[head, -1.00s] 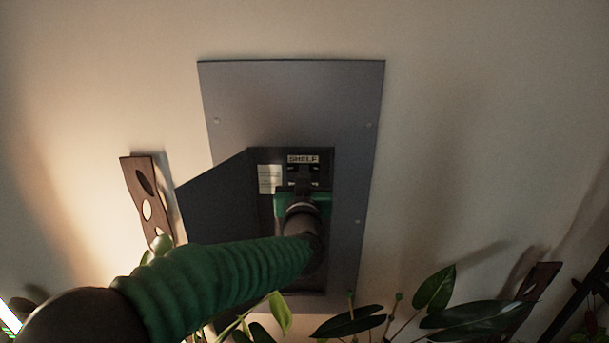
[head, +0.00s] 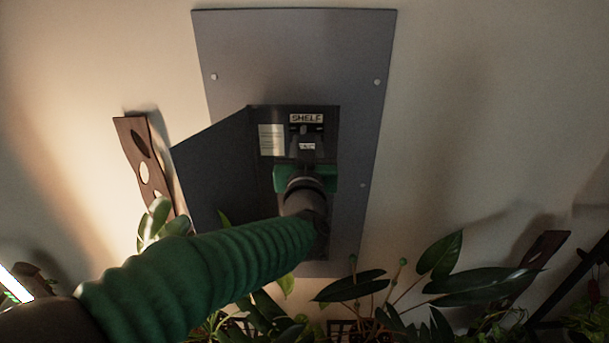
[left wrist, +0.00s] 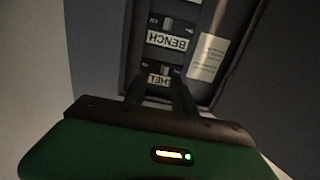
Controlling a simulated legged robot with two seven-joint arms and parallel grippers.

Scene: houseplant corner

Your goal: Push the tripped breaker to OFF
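The recessed breaker box (head: 263,115) has a SHELF label (head: 306,118) at its top, with a dark breaker (head: 307,132) just below it. In the left wrist view the labels appear upside down: a BENCH label (left wrist: 167,41) and a partly hidden SHELF label (left wrist: 158,80). A breaker switch (left wrist: 166,69) shows between these labels. My left gripper (left wrist: 160,86) has two dark fingers with a gap between them, through which the SHELF label shows. In the head view my left gripper (head: 307,150) is in front of the box and hides its lower part. Contact with a switch cannot be told. My right gripper is out of view.
The grey panel plate (head: 295,60) surrounds the box, and its dark door (head: 212,165) stands open at the left. A pale card (head: 271,140) is inside. Leafy plants (head: 440,285) fill the bottom and right. A wooden strip (head: 145,165) stands at the left.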

